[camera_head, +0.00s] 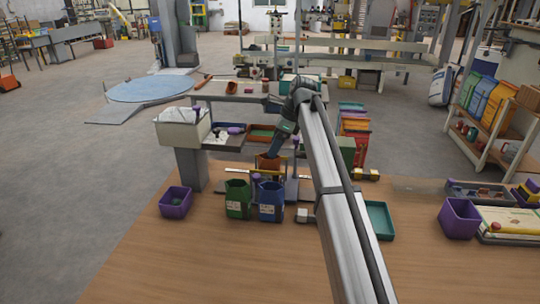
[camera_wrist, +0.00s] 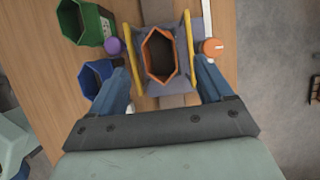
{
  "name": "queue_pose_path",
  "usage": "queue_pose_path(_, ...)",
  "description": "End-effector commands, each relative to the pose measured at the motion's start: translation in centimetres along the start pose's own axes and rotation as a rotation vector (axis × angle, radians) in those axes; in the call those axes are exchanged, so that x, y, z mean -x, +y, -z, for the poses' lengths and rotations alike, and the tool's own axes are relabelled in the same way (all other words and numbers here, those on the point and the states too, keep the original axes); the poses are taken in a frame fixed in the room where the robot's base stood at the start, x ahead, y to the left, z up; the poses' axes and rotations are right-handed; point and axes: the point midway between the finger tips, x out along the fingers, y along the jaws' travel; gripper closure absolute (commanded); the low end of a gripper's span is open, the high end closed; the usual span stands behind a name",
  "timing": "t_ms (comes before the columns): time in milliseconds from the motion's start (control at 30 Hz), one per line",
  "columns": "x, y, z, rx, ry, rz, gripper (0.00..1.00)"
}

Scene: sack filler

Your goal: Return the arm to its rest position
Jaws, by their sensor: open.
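My gripper (camera_wrist: 167,85) shows in the wrist view with its two fingers spread wide and nothing between them. Ahead of the fingers is an orange-rimmed sack (camera_wrist: 147,41), open at the top, seated in a grey holder between two yellow bars (camera_wrist: 190,45). In the head view my arm reaches from the lower right to the middle, and its end is over the orange sack (camera_head: 268,162). The fingertips are hard to make out there. The gap between fingers and sack cannot be judged.
A green bin (camera_head: 237,204) and a blue bin (camera_head: 271,210) stand left of my arm on the wooden table (camera_head: 150,260). A purple bin (camera_head: 175,206) is farther left. A teal tray (camera_head: 380,222) and another purple bin (camera_head: 459,222) lie right. The table's front left is clear.

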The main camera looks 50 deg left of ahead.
Motion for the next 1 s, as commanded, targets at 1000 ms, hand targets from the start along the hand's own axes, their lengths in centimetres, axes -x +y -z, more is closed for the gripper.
queue_pose_path(1000,12.8,-5.4,3.1,0.102,-0.039,0.076,0.20)
